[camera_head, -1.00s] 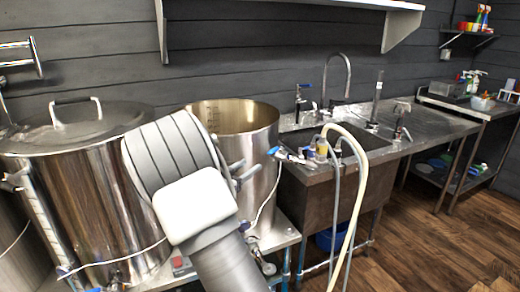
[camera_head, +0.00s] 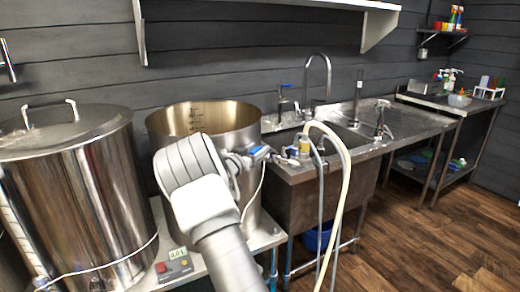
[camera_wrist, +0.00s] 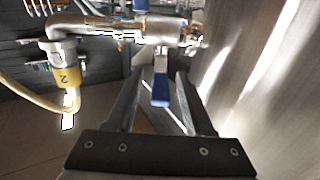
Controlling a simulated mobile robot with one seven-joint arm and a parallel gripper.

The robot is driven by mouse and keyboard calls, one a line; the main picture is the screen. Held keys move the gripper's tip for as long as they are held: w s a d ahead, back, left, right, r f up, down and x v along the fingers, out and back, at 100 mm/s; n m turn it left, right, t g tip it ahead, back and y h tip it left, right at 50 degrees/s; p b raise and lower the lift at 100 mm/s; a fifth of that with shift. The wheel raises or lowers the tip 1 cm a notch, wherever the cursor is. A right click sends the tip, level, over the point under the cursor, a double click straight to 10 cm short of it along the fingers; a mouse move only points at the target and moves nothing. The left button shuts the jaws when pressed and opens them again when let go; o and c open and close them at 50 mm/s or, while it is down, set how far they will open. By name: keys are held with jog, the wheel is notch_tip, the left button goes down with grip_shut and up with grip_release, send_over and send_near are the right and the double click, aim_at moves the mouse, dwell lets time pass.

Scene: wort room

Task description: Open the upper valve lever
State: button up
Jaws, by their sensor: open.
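The valve (camera_wrist: 165,30) is a metal body on a horizontal pipe at the top of the wrist view. Its blue lever (camera_wrist: 160,92) hangs down between the two dark fingers of my gripper (camera_wrist: 159,80). The fingers are apart, with a gap on each side of the lever; contact is not visible. In the head view, a blue lever (camera_head: 259,154) shows beside the open pot, right by my gripper (camera_head: 238,162). My arm hides part of the pot and the lower fittings.
A yellow fitting (camera_wrist: 66,76) with a hose hangs left of the lever. A shiny steel wall (camera_wrist: 262,85) stands close on the right. The open pot (camera_head: 250,120), sink (camera_head: 345,138) and looping pale hose (camera_head: 345,185) surround the arm. Floor at right is clear.

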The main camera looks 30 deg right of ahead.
jog(key=shift+x, duration=0.85)
grip_shut()
dwell(0.9)
